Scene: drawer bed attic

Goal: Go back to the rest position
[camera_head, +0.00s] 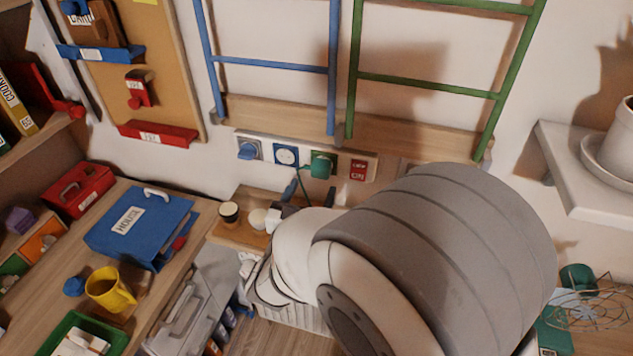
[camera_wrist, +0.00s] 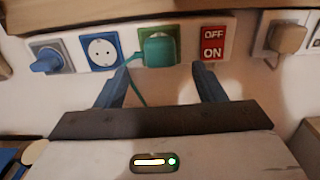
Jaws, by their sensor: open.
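My gripper (camera_wrist: 162,92) shows in the wrist view with its two blue fingers spread apart and nothing between them except a green cable behind. It points at the wall socket strip. A green plug (camera_wrist: 158,50) sits in the green-framed socket, just beyond and above the fingertips, and looks apart from them. In the head view the green plug (camera_head: 321,166) is on the strip too, with its cable hanging down.
The strip also holds a blue knob (camera_head: 248,150), a blue-framed empty socket (camera_head: 286,154) and a red OFF/ON switch (camera_head: 358,170). A desk at left carries a blue HOUSE binder (camera_head: 140,226) and a yellow mug (camera_head: 109,289). A wire basket (camera_head: 590,305) stands at lower right.

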